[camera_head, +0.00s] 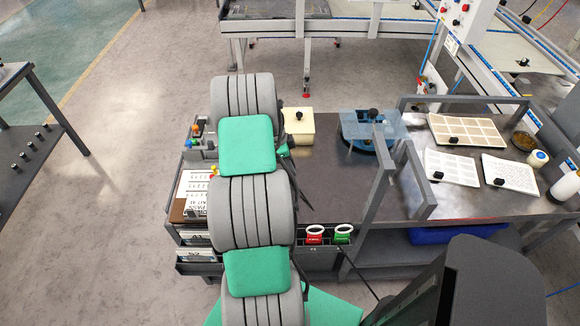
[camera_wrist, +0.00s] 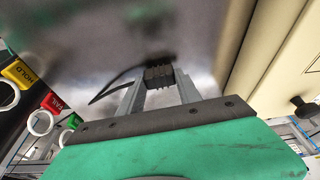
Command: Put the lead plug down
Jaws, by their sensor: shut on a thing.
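The lead plug (camera_wrist: 158,75) is a small black ribbed block with a dark lead (camera_wrist: 115,83) running off to the left. In the wrist view, my gripper (camera_wrist: 158,88) is shut on it, with a grey finger on each side. The plug is over a grey metal surface (camera_wrist: 190,30); I cannot tell whether it touches. In the head view, my grey and green arm hides most of the gripper and the plug, and a dark lead (camera_head: 302,190) hangs beside the arm over the bench (camera_head: 330,185).
A cream box (camera_head: 298,128) with a black knob stands close right of my gripper. A blue fixture (camera_head: 370,128) and a grey frame (camera_head: 405,180) stand farther right. Red (camera_head: 314,238) and green (camera_head: 342,238) ringed tags are at the front edge. The bench middle is clear.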

